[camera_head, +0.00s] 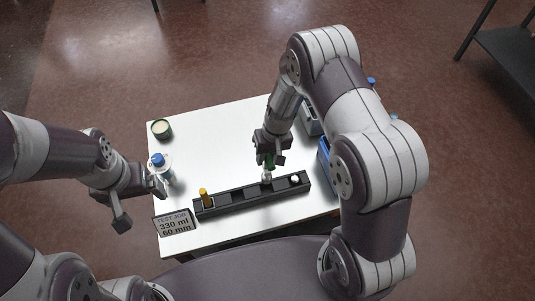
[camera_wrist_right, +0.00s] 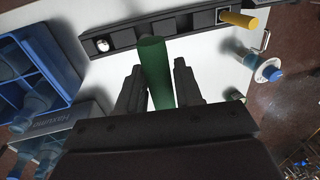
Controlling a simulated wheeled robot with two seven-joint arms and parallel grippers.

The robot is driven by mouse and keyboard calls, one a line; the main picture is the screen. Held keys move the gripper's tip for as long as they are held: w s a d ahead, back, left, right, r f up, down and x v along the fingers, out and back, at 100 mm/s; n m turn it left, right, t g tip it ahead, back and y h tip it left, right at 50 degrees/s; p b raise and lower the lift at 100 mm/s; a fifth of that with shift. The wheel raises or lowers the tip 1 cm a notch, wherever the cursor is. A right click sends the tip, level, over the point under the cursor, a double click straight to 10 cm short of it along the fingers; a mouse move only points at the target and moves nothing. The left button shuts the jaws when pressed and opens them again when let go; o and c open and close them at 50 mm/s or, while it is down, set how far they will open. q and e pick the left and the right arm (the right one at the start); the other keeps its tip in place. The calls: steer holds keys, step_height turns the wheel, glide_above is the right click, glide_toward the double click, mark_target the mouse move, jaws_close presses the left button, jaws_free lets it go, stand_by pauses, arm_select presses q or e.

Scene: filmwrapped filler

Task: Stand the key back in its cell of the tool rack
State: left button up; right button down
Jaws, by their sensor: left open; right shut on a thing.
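The key has a green handle (camera_wrist_right: 156,75), held between the fingers of my right gripper (camera_head: 269,160). My left gripper (camera_head: 141,203) is open and empty at the table's left edge, close to a bottle.
A blue-capped bottle (camera_head: 159,166) and a dark green round container (camera_head: 161,129) stand on the white table (camera_head: 210,130) at left. A sign (camera_head: 174,223) is at the front left corner. A blue crate (camera_wrist_right: 40,62) with bottles and a grey box (camera_wrist_right: 55,130) stand at right, partly hidden.

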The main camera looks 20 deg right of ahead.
mark_target(266, 180)
step_height(266, 180, down, 4)
steer(key=b, duration=0.3)
steer(key=shift+f, duration=0.25)
steer(key=shift+s, duration=0.1)
steer(key=shift+s+r, duration=0.1)
steer(key=shift+b, duration=0.4)
stand_by(0.6)
steer(key=shift+f+b, duration=2.7)
steer(key=shift+f, duration=0.4)
steer(key=c, duration=0.7)
jaws_free()
steer(key=shift+o, duration=0.2)
